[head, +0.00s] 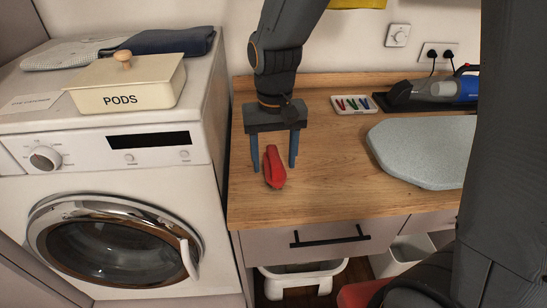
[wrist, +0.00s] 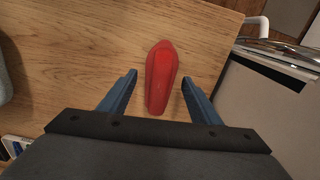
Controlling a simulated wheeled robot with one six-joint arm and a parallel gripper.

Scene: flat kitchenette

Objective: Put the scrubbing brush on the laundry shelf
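A red object, which looks like the scrubbing brush (head: 273,168), lies on the wooden counter (head: 310,195) near its left end. It also shows in the wrist view (wrist: 161,78), long and rounded, with its bristles not visible. My gripper (head: 273,166) is open and points down over the brush. In the wrist view its two blue fingers (wrist: 160,88) stand on either side of the brush's near end, with a gap on each side. I cannot tell the exact height of the fingertips above the counter. No laundry shelf can be made out for certain.
A washing machine (head: 70,145) stands left of the counter, with a PODS box (head: 130,88) and folded cloths (head: 165,41) on top. A grey ironing pad (head: 425,150), a tray of pegs (head: 354,103) and a handheld vacuum (head: 440,88) occupy the counter's right side. The front middle is clear.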

